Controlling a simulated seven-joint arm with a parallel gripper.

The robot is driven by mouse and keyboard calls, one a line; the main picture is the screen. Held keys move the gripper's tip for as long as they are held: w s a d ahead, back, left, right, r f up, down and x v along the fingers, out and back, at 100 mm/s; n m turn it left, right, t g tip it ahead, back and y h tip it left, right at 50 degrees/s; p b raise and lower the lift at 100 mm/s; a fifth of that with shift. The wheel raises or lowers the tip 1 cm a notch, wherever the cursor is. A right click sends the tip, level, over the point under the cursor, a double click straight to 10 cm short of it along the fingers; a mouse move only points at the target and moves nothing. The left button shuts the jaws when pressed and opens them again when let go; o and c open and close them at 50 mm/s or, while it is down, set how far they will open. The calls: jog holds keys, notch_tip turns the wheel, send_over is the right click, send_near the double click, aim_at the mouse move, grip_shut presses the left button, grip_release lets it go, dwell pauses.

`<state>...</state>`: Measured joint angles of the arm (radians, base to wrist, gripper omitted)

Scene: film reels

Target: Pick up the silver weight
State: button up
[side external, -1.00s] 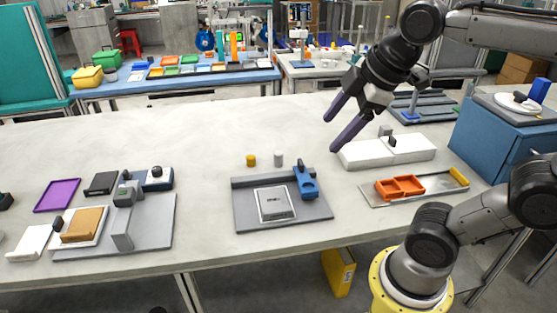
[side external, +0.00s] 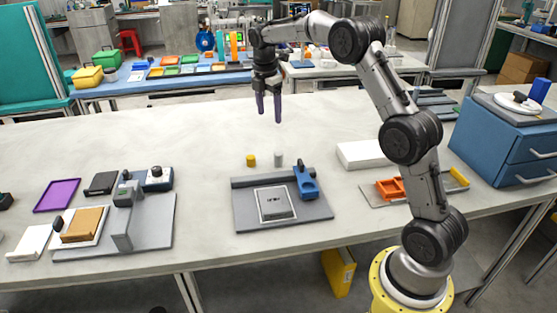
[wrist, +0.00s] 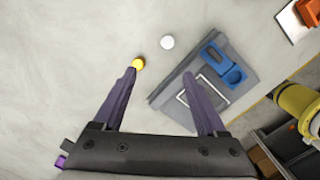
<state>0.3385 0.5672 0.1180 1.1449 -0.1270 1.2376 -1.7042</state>
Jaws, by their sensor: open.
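The silver weight (side external: 278,159) is a small upright cylinder on the white table, just behind the grey plate. In the wrist view it shows as a pale disc (wrist: 167,42) beyond and between my fingertips. A yellow weight (side external: 251,160) stands just left of it; in the wrist view this yellow weight (wrist: 138,64) lies at the tip of the left finger. My gripper (side external: 269,121) is open and empty, pointing down, above the table behind the two weights. Its purple fingers (wrist: 165,103) are spread apart in the wrist view.
The grey plate (side external: 250,220) in front of the weights holds a blue holder (side external: 306,182) and a framed square (side external: 276,204). Orange trays (side external: 388,188) and a white block (side external: 362,155) lie to the right.

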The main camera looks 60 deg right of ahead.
send_over(278, 153)
jog(key=shift+g, duration=0.3)
jog(key=f, duration=1.1)
jog(key=shift+w+a, duration=0.1)
jog(key=shift+a, duration=0.25)
jog(key=shift+s+d+f, duration=0.1)
jog(key=shift+d+f, duration=0.1)
jog(key=shift+f, duration=1.25)
jog(key=shift+s+d+f, duration=0.1)
jog(key=shift+d+f, duration=0.1)
jog(key=shift+f, duration=1.25)
grip_shut()
jog(key=shift+r, duration=0.1)
